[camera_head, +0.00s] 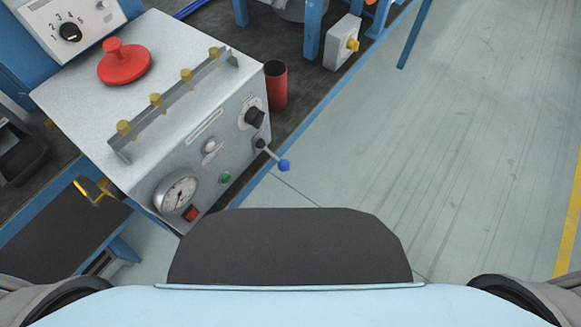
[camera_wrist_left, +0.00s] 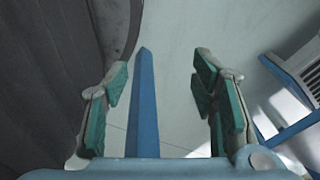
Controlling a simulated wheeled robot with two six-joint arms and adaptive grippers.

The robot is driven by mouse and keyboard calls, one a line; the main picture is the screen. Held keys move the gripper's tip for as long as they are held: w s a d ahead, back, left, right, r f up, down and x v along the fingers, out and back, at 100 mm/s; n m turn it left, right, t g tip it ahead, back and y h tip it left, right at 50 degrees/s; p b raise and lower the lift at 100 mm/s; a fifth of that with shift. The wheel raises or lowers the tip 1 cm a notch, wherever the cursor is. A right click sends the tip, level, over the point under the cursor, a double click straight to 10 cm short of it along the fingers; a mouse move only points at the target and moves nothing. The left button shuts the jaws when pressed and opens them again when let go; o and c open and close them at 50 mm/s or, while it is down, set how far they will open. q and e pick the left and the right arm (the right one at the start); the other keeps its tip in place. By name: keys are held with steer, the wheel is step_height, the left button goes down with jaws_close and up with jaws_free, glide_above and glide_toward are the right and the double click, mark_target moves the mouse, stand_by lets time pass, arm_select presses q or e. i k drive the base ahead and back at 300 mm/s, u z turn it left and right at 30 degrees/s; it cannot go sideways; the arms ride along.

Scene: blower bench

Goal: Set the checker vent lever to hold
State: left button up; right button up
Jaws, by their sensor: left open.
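The checker (camera_head: 165,110) is a light grey metal box on the bench at the upper left of the head view. A lever with a blue knob (camera_head: 284,165) sticks out from its front panel, pointing to the lower right. Its position labels are too small to read. A black rotary knob (camera_head: 255,117) sits just above the lever's pivot. My left gripper (camera_wrist_left: 160,100) shows only in the left wrist view, open with nothing between its green-padded fingers; a blue post stands beyond them. The checker is not clear in that view. My right gripper is not seen.
The panel also carries a gauge (camera_head: 176,192), a red button (camera_head: 191,213) and a green button (camera_head: 225,177). A red lid (camera_head: 124,63) and a row of brass fittings are on top. A red cup (camera_head: 276,85) stands beside the box. The floor to the right is free.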

mark_target(283, 165)
steer(key=u, duration=2.15)
steer(key=k, duration=1.4)
steer(key=z, duration=2.25)
